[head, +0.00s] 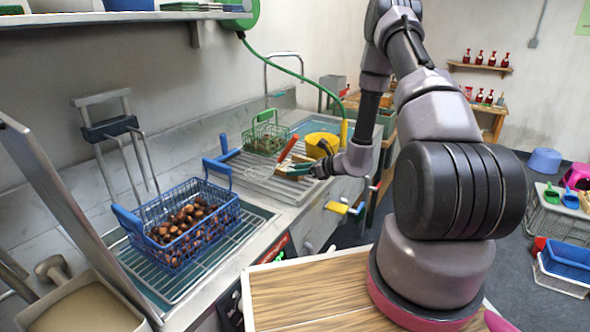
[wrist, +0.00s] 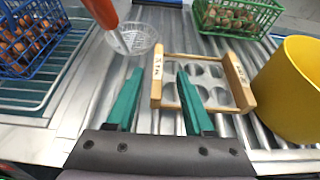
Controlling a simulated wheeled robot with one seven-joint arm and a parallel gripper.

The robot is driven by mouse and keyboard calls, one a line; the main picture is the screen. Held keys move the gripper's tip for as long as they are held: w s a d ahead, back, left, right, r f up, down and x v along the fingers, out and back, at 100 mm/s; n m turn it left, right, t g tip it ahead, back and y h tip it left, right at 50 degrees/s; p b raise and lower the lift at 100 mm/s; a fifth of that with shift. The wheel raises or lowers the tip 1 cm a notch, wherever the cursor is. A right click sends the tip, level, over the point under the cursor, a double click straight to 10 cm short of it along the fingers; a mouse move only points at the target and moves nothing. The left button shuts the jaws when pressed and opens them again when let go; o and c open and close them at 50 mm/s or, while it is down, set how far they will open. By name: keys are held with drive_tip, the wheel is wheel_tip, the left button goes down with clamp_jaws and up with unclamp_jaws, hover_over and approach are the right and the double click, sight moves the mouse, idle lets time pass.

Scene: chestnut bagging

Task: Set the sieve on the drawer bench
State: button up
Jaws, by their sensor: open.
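The sieve (wrist: 203,112), a plate with large round holes between two light wooden rails, lies on the ribbed metal drainboard in the wrist view. In the head view it is mostly hidden by my gripper (head: 305,170). My gripper (wrist: 160,75) is open, with green fingers. In the wrist view the sieve's left rail appears between the fingers; the right finger overlaps the holed plate. Whether they touch is unclear. I cannot tell for sure which surface is the drawer bench; a wooden bench (head: 491,112) stands at the back.
A clear bowl (wrist: 138,38) with an orange-handled tool (wrist: 106,18) is left of the sieve. A yellow bucket (wrist: 292,92) stands close on the right. A green basket (wrist: 240,14) is behind. A blue basket (head: 158,253) of chestnuts is at left. A wooden top (head: 300,292) in front is clear.

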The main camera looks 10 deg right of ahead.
drive_tip(key=x, duration=0.5)
drive_tip(key=shift+s, duration=0.1)
clamp_jaws()
drive_tip(key=shift+r, duration=0.1)
